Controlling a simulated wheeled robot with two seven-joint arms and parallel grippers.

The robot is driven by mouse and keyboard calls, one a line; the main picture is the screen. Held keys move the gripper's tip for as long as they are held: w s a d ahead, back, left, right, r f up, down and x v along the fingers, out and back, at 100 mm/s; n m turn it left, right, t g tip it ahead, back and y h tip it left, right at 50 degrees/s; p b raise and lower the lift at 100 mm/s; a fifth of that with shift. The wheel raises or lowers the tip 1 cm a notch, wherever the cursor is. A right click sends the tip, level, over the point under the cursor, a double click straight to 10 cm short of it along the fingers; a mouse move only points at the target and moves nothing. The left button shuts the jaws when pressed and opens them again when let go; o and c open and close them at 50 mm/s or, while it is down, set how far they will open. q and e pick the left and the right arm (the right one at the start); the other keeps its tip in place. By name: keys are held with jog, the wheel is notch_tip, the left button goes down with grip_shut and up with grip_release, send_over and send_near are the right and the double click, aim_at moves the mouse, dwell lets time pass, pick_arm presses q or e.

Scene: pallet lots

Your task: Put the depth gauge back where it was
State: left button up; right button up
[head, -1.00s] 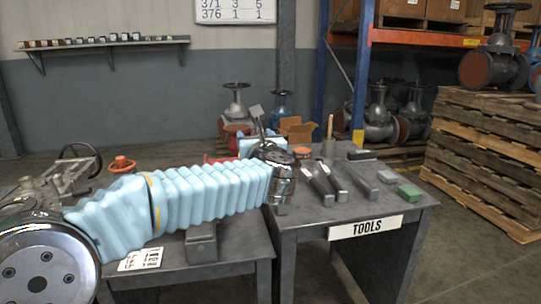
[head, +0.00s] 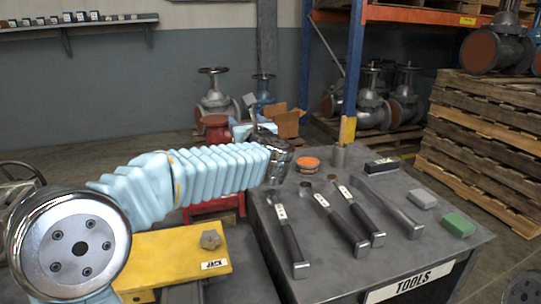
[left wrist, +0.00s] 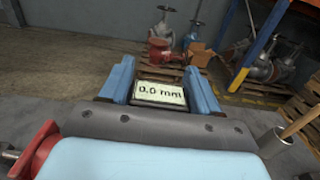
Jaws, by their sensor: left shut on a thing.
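My left gripper (head: 246,130) reaches in from the left on its pale blue sleeved arm, above the back left of the tools table (head: 330,280). In the left wrist view its two blue fingers (left wrist: 160,92) are shut on the depth gauge (left wrist: 160,92), whose pale display reads 0.0 mm. In the head view, a small grey upright piece (head: 250,101) shows by the gripper; I cannot tell whether it is part of the gauge. The gauge's lower part is hidden. My right gripper is not in view.
The tools table holds several dark-handled tools (head: 290,240), an orange round tin (head: 308,165), a grey cup (head: 338,156), a black box (head: 381,166), a grey block (head: 422,199) and a green block (head: 458,225). A yellow jack plate (head: 170,262) lies left. Stacked pallets (head: 480,130) stand right.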

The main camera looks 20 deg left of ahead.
pick_arm(q)
jog(key=w+d+f, duration=0.1)
jog(key=w+f, duration=0.1)
jog(key=f, duration=0.1)
jog(key=w+d+f, duration=0.1)
jog(key=w+f, duration=0.2)
jog(key=f, duration=0.1)
jog(key=w+d+f+p, duration=0.1)
jog(key=w+d+f, duration=0.1)
jog(key=w+f, duration=0.1)
jog(key=shift+d+f, duration=0.1)
jog(key=shift+f, duration=0.25)
jog(key=shift+f, duration=0.1)
jog(key=o, duration=1.5)
